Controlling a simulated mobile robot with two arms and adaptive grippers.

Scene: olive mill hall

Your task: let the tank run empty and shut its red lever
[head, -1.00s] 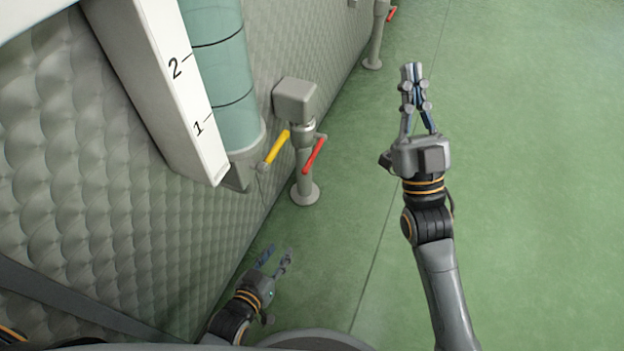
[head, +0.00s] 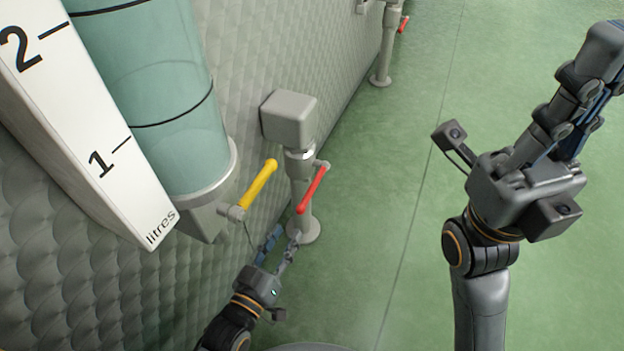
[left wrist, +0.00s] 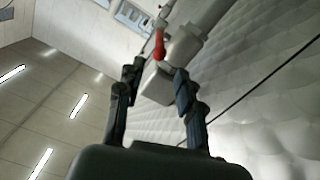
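The clear teal cylinder (head: 165,90) with black rings hangs at the upper left beside a white scale (head: 90,130) marked 1 and 2 litres. I cannot make out a liquid level in it. A yellow lever (head: 258,184) sits below it. The red lever (head: 313,189) slants on a grey post (head: 300,175); it also shows in the left wrist view (left wrist: 159,46). My left gripper (head: 282,240) is open and empty, just below the levers and apart from the red one. My right gripper (head: 604,62) is at the upper right, its fingers together, far from the levers.
A grey box (head: 289,117) tops the post. The quilted metal wall (head: 240,50) runs along the left. Another post with a red lever (head: 404,24) stands farther back. The green floor (head: 400,200) is open in the middle and right.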

